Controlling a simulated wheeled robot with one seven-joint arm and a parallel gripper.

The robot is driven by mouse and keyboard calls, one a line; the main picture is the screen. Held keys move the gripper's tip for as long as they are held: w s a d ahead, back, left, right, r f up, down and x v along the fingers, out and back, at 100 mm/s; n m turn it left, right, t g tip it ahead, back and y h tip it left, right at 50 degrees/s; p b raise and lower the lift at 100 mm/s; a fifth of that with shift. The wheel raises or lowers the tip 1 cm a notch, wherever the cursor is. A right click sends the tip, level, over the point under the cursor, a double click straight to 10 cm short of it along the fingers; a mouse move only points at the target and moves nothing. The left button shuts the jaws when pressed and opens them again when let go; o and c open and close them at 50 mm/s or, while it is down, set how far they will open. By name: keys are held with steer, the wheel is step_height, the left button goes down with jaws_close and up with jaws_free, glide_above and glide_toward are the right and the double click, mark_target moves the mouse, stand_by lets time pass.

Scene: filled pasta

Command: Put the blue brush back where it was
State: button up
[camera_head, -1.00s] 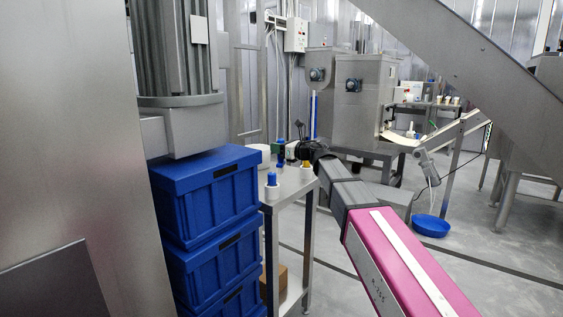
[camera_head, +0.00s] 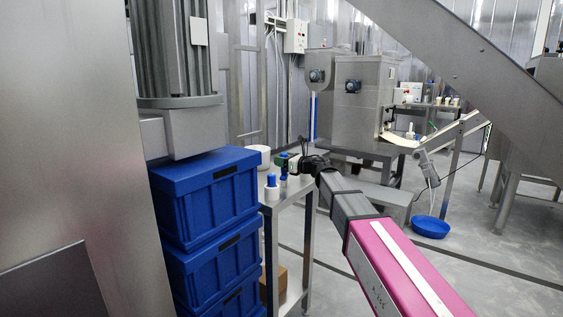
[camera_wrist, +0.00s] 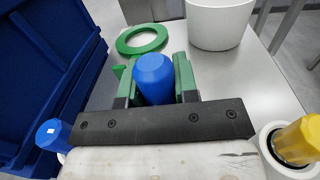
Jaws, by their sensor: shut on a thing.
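My gripper (camera_wrist: 154,85) has green fingers on either side of the blue brush (camera_wrist: 154,76) and is shut on it. Only the brush's rounded blue top end shows in the wrist view; its lower part is hidden. In the head view my gripper (camera_head: 290,163) is over the steel table (camera_head: 290,193), near its far end. I cannot tell whether the brush is clear of the table. Another blue-topped item (camera_wrist: 52,134) is to the left in the wrist view. A yellow-topped item (camera_wrist: 298,142) stands in a white round holder (camera_wrist: 275,160) to the right.
A green ring (camera_wrist: 123,43) lies flat on the table beyond my gripper, beside a white tub (camera_wrist: 218,22). Stacked blue crates (camera_head: 212,195) stand close to the table's left side. Steel machines (camera_head: 363,100) stand behind. A blue basin (camera_head: 431,227) is on the floor.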

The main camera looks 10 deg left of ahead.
steer(key=o, duration=1)
